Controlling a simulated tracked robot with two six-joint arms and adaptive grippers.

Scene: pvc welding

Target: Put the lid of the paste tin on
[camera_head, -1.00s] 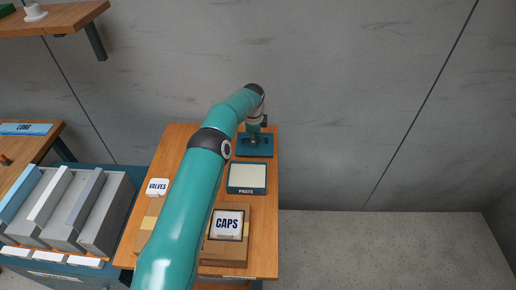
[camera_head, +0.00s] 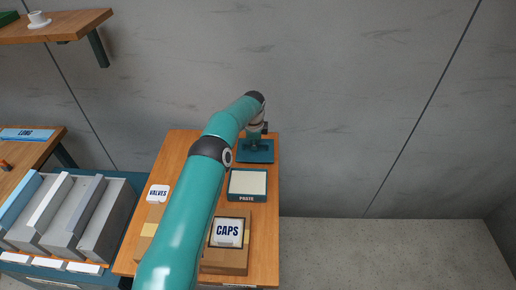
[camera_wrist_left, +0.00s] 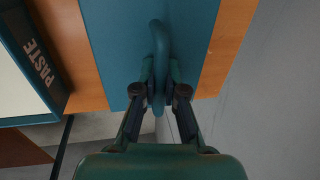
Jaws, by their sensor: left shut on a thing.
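The paste tin (camera_head: 247,186) is a dark teal box labelled PASTE with a pale cream top surface. It stands on the wooden table, and its edge also shows at the left of the left wrist view (camera_wrist_left: 40,68). The lid (camera_head: 262,157) is a flat teal plate behind the tin, apart from it. In the left wrist view the lid (camera_wrist_left: 110,45) has a curved handle (camera_wrist_left: 158,40). My left gripper (camera_wrist_left: 160,92) is shut on this handle. I cannot tell whether the lid rests on the table. My right gripper is not in view.
On the wooden table (camera_head: 265,235) are a CAPS box (camera_head: 226,255) in front of the tin and a VALVES box (camera_head: 158,192) at the left, partly behind my arm. A rack of grey bins (camera_head: 75,215) stands left. A grey wall is behind; bare floor lies right.

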